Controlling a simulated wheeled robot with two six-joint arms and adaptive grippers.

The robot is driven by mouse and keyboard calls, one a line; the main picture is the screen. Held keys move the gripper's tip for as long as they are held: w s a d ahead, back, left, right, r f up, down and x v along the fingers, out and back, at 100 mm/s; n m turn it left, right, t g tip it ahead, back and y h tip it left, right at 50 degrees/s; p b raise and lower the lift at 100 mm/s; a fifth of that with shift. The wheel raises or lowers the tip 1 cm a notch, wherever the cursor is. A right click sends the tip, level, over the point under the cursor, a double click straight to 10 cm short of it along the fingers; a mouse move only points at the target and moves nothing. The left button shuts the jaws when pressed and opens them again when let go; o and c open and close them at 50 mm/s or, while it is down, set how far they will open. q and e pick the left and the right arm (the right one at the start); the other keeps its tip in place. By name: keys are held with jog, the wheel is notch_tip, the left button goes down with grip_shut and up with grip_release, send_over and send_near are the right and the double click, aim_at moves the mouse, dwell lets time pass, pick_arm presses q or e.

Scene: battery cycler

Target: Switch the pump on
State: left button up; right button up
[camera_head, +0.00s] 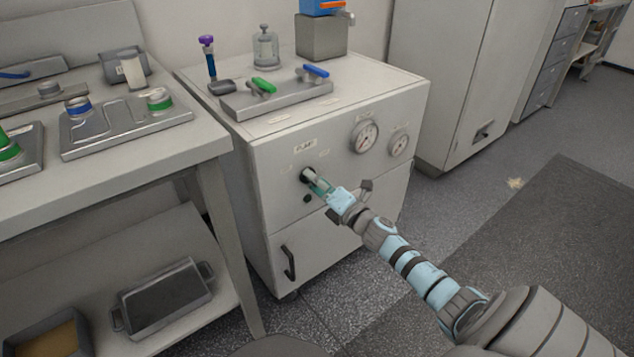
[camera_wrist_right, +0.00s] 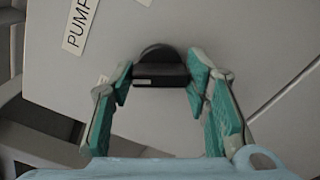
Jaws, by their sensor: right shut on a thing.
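The black pump knob (camera_head: 306,174) is on the front of the grey cabinet (camera_head: 275,215), below a label reading PUMP (camera_head: 305,145). In the right wrist view the knob (camera_wrist_right: 160,68) is dark with a pale mark on its front bar, and the PUMP label (camera_wrist_right: 80,24) is at upper left. My right gripper (camera_head: 316,182) reaches the panel from the lower right. In its wrist view the green-padded fingertips (camera_wrist_right: 160,80) are shut on the knob, one on each side. My left gripper is not in view.
Two round gauges (camera_head: 364,136) are right of the knob. A steel plate with green and blue-handled valves (camera_head: 276,101) and a glass jar (camera_head: 265,48) stand on the cabinet top. A workbench (camera_head: 110,180) is at left. Open floor lies at right.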

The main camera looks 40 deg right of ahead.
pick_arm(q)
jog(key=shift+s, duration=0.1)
pick_arm(e)
jog(key=shift+m, duration=0.3)
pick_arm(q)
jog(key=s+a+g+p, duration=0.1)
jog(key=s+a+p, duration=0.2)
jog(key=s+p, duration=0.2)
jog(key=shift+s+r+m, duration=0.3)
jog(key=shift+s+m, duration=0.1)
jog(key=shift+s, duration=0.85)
pick_arm(e)
jog(key=shift+f+m, duration=0.15)
jog(key=shift+m, duration=5.65)
jog(key=o, duration=1.2)
jog(key=shift+c, duration=0.2)
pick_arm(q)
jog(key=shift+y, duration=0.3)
